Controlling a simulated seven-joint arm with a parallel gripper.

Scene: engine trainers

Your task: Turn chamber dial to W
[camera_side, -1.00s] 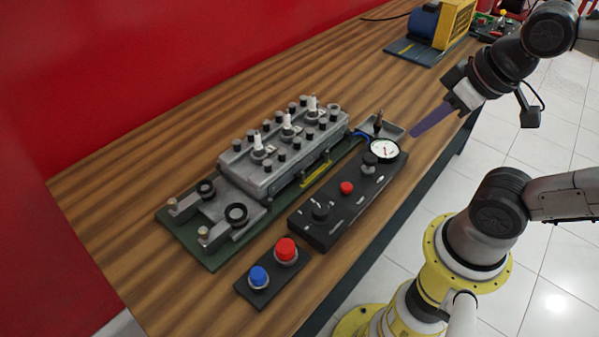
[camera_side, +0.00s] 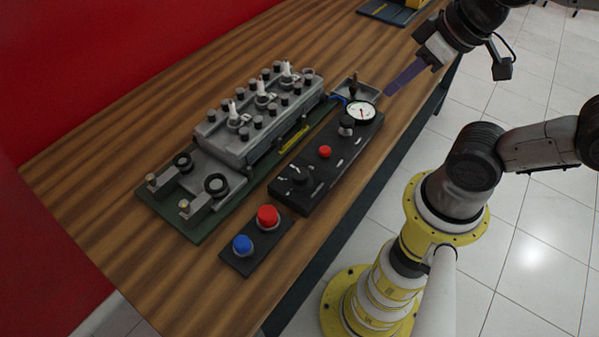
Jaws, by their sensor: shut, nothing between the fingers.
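A long black control box (camera_side: 320,178) lies on the wooden table beside the engine block. It carries a black knob (camera_side: 298,175) at its near end, a red button (camera_side: 325,152), another dark knob (camera_side: 346,126) and a white round gauge (camera_side: 361,112) at its far end. The dial letters are too small to read, so I cannot tell which knob is the chamber dial or where it points. My gripper (camera_side: 391,92) has purple fingers, shut and empty. It is above and to the right of the gauge, apart from the box.
The grey engine block (camera_side: 240,140) with several upright plugs stands on a green base (camera_side: 180,218). A small box with a red button (camera_side: 267,216) and a blue button (camera_side: 242,244) lies in front. A grey tray (camera_side: 367,90) sits behind the gauge. The table's left side (camera_side: 110,170) is clear.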

